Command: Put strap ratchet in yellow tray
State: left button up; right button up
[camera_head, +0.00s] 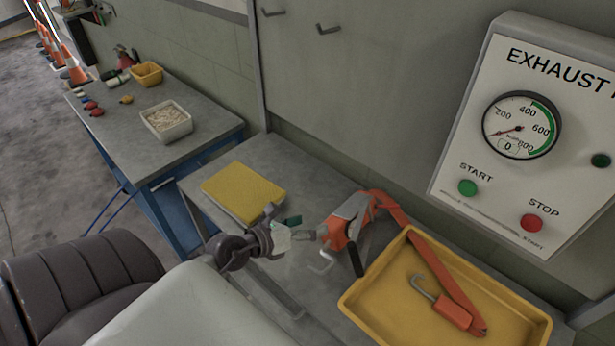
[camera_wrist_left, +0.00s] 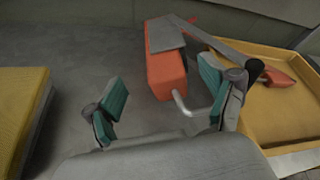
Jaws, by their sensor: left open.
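The strap ratchet (camera_head: 338,229), with an orange and grey body, sits on the grey bench left of the yellow tray (camera_head: 350,309). Its orange strap runs over the tray's rim, and an orange end piece with a metal hook (camera_head: 455,312) lies inside the tray. My left gripper (camera_head: 300,231) is open, just left of the ratchet body. In the left wrist view, the gripper's teal-padded fingers (camera_wrist_left: 163,100) are apart, with the ratchet body (camera_wrist_left: 165,77) beyond them and its metal hook close to the right finger. Contact cannot be told. My right gripper is out of view.
A yellow pad (camera_head: 243,190) lies on the bench left of my gripper. A white bin (camera_head: 166,122) and a small yellow bin (camera_head: 147,74) stand on the farther table. An exhaust control panel (camera_head: 540,130) is on the wall behind the tray.

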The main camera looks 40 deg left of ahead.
aim_at(345, 210)
pick_arm(q)
jog(key=shift+r, duration=0.15)
jog(key=shift+c, duration=1)
jog(key=w+g+b, duration=0.1)
jog(key=w+r+m+g+h+b, duration=0.1)
jog(key=w+d+r+m+g+h+b, duration=0.1)
jog(key=shift+w, duration=0.3)
jog(key=shift+w+a+g+b, duration=0.2)
jog(key=shift+a+g+b, duration=0.1)
jog(key=shift+g+b, duration=0.1)
jog(key=shift+n+g+y, duration=0.3)
jog(key=shift+g+y, duration=0.1)
jog(key=shift+y, duration=0.2)
jog(key=x, duration=0.5)
jog(key=p+x, duration=0.1)
jog(key=x, duration=0.1)
jog(key=shift+w+a, duration=0.35)
jog(key=shift+w, duration=0.15)
jog(key=shift+w+d+f, duration=0.2)
jog(key=shift+w+f, duration=0.05)
jog(key=shift+w, duration=0.1)
jog(key=p+x, duration=0.1)
jog(key=x, duration=0.2)
jog(key=shift+w+f+p, duration=0.2)
jog(key=shift+w+p, duration=0.1)
jog(key=shift+w+d+f, duration=0.25)
jog(key=shift+w+f, duration=0.1)
jog(key=shift+s, duration=0.1)
